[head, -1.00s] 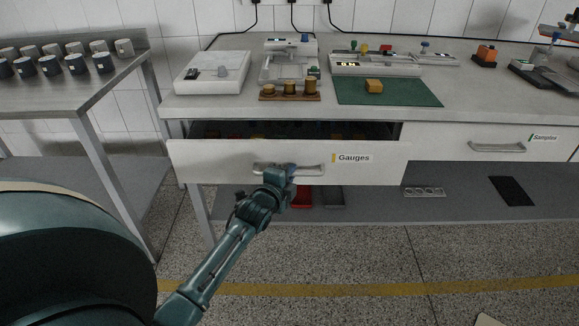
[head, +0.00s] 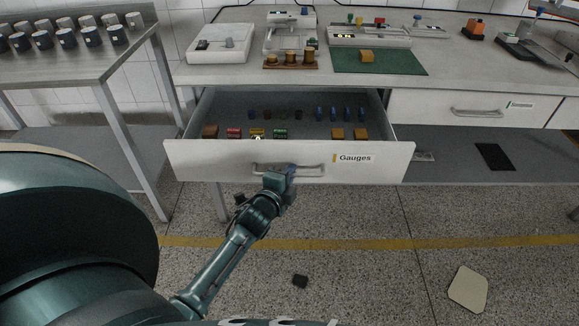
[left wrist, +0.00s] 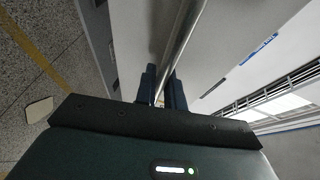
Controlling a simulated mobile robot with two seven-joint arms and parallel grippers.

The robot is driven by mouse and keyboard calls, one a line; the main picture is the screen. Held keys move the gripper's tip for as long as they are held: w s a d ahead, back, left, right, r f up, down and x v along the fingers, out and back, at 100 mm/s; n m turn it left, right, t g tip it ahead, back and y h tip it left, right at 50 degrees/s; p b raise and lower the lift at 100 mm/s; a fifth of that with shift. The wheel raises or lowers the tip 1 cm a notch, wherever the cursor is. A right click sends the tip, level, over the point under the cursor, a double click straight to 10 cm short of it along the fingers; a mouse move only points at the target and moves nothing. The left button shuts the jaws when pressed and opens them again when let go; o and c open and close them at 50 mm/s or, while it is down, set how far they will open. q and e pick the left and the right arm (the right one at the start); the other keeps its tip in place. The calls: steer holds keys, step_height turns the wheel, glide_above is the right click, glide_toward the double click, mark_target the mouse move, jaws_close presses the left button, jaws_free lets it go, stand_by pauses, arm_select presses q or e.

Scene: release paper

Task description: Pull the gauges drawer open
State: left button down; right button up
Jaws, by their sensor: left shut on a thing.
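The drawer labelled Gauges (head: 220,159) stands well out from the bench in the head view. Its inside shows small coloured blocks, dark and blue pegs and orange blocks in rows. Its bar handle (head: 312,170) is on the middle of the front. My left gripper (head: 280,174) is at the handle and shut on it. In the left wrist view the handle bar (left wrist: 184,38) runs between the two dark fingers (left wrist: 162,88). My right gripper is not in view.
The bench top (head: 455,65) carries instruments, a wooden block with brass weights (head: 291,61) and a green mat (head: 400,64). A closed drawer (head: 430,108) is at right. A metal table (head: 80,68) with mugs stands left. The floor in front holds a dark piece (head: 300,281) and a pale plate (head: 468,289).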

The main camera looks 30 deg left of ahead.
arm_select(q)
steer(key=shift+s+d, duration=0.1)
steer(key=shift+s, duration=0.1)
steer(key=c, duration=1.8)
jaws_free()
steer(key=shift+s, duration=0.1)
steer(key=p+v, duration=0.1)
steer(key=v, duration=1.2)
